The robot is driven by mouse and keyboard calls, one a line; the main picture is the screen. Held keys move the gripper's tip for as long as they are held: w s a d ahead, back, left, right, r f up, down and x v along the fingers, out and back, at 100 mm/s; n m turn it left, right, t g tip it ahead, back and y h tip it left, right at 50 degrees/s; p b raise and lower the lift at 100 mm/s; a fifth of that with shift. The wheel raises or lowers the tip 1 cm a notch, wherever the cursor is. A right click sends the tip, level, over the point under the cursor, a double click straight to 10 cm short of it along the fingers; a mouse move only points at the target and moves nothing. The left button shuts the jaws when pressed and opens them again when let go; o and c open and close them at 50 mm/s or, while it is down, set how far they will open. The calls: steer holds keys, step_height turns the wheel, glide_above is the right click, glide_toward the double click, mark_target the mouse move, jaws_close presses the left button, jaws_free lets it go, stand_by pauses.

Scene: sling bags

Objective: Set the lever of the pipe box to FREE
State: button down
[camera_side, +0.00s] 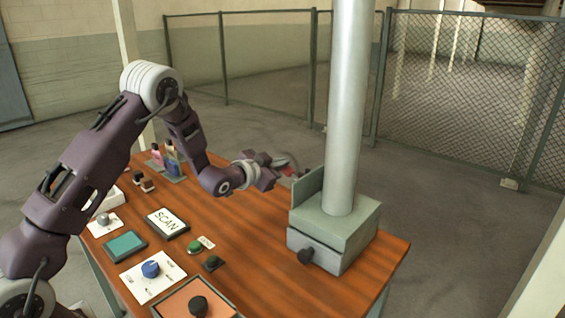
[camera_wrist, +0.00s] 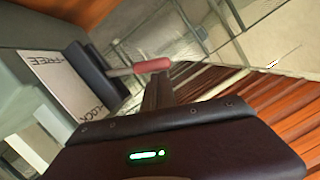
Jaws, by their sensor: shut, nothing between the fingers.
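The pipe box (camera_side: 335,232) stands at the right end of the table with a tall grey pipe (camera_side: 346,110) rising from it. In the wrist view its label plate (camera_wrist: 62,85) reads FREE and LOCK. A lever with a red grip (camera_wrist: 152,66) sticks out of a dark block (camera_wrist: 97,76) beside the plate. I cannot tell which word the lever is set to. My gripper (camera_wrist: 157,84) is shut and empty, its fingertips close to the red grip. Whether they touch is unclear. In the side view my gripper (camera_side: 284,171) is just left of the box's upright panel (camera_side: 307,187).
The table (camera_side: 262,285) also holds a SCAN pad (camera_side: 167,222), a blue dial (camera_side: 151,268), a green button (camera_side: 195,247) and small bottles (camera_side: 172,160). Bare wood lies between these and the box.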

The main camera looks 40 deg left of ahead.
step_height(320, 180, down, 9)
steer(key=a+n+h, duration=0.2)
steer(key=n+h, duration=0.1)
steer(key=n, duration=0.5)
steer(key=shift+n+h, duration=0.4)
steer(key=shift+s+f, duration=0.1)
steer(key=shift+f, duration=0.15)
steer(key=s+a+r, duration=0.3)
steer(key=s+r, duration=0.3)
steer(key=s, duration=0.3)
steer(key=shift+s+a, duration=0.25)
steer(key=shift+s, duration=0.05)
